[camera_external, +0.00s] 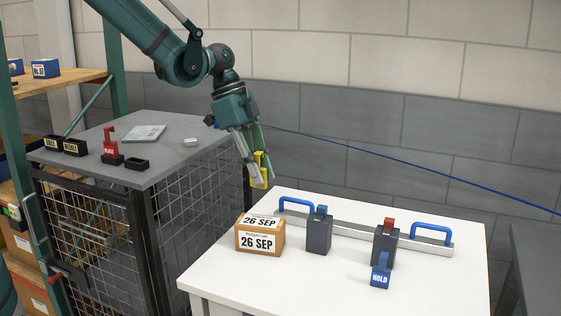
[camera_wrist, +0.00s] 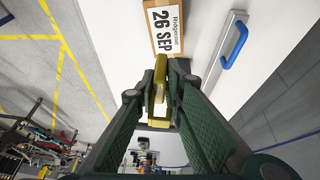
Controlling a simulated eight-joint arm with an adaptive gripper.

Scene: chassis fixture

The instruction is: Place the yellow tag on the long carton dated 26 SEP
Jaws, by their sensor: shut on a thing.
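The carton marked 26 SEP (camera_external: 244,239) is a brown box with white labels on its top and front. It stands at the left part of the white table (camera_external: 225,277). In the wrist view its labelled top (camera_wrist: 165,28) shows just beyond the fingertips. My gripper (camera_external: 259,178) points down and is shut on the yellow tag (camera_external: 264,166), above the table's back left edge and apart from the carton. In the wrist view the tag (camera_wrist: 159,80) sits between the fingers (camera_wrist: 160,78), which hide part of it.
Right of the carton, two dark blocks (camera_external: 319,235), one blue-topped and one red-topped, stand by a metal bar with blue handles (camera_external: 432,233). A blue HOLD tag (camera_external: 380,274) leans at the front block. A grey-topped cage (camera_external: 165,165) with a red tag (camera_external: 110,140) stands left.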

